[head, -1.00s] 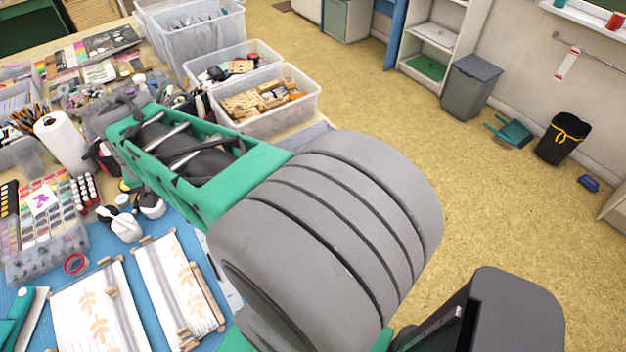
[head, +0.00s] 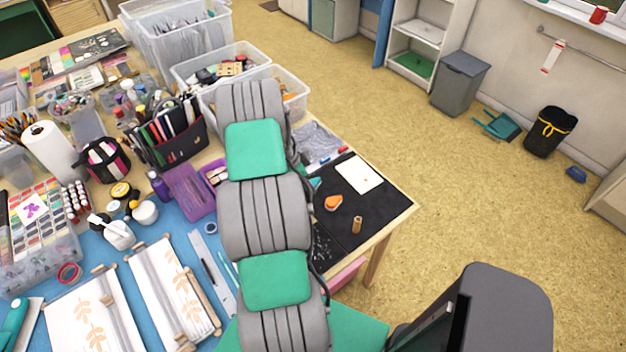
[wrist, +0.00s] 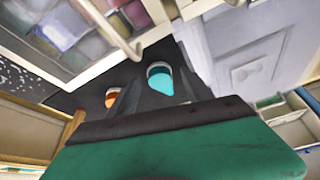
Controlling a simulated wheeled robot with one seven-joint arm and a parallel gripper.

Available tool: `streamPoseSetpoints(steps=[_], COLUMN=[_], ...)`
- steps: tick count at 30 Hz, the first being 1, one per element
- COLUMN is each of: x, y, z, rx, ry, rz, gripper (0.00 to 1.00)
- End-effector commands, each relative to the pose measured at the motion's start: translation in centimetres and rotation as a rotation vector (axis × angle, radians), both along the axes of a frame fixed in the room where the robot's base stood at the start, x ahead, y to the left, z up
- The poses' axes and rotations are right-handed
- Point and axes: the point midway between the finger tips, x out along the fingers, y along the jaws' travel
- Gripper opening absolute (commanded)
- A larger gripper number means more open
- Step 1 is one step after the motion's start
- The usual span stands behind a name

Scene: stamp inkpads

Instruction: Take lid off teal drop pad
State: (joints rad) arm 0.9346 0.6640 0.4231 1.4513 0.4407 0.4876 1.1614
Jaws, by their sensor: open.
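The teal drop pad (wrist: 161,82) is a bright teal drop shape with a pale rim at its rounded end, on a dark mat in the wrist view. In the head view only a sliver of teal (head: 315,183) shows beside my arm. Whether a lid sits on it is too small to tell. The orange drop pad (wrist: 112,97) lies to its left; it also shows in the head view (head: 333,203). My gripper (wrist: 158,88) is open and empty, its dark fingers either side of the teal pad in the picture, apparently still apart from it. The head view hides my gripper behind my arm.
The black mat (head: 385,212) lies at the table's right corner, with a white card (head: 360,176) and a small wooden piece (head: 356,225). Clear bins (head: 292,95) stand behind. A purple case (head: 189,192) and a caddy (head: 170,140) crowd the left.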

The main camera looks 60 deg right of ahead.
Motion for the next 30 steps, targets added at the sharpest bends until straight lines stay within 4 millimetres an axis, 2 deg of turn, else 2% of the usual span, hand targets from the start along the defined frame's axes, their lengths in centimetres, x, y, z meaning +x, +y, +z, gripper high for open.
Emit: streamPoseSetpoints(steps=[7, 27, 30], x=[-0.07, -0.06, -0.06], y=[-0.12, -0.09, -0.09], z=[-0.39, -0.34, -0.34], rx=[-0.001, 0.000, 0.000], ry=[-0.001, 0.000, 0.000], rz=[0.000, 0.001, 0.001], gripper=[0.59, 0.04, 0.00])
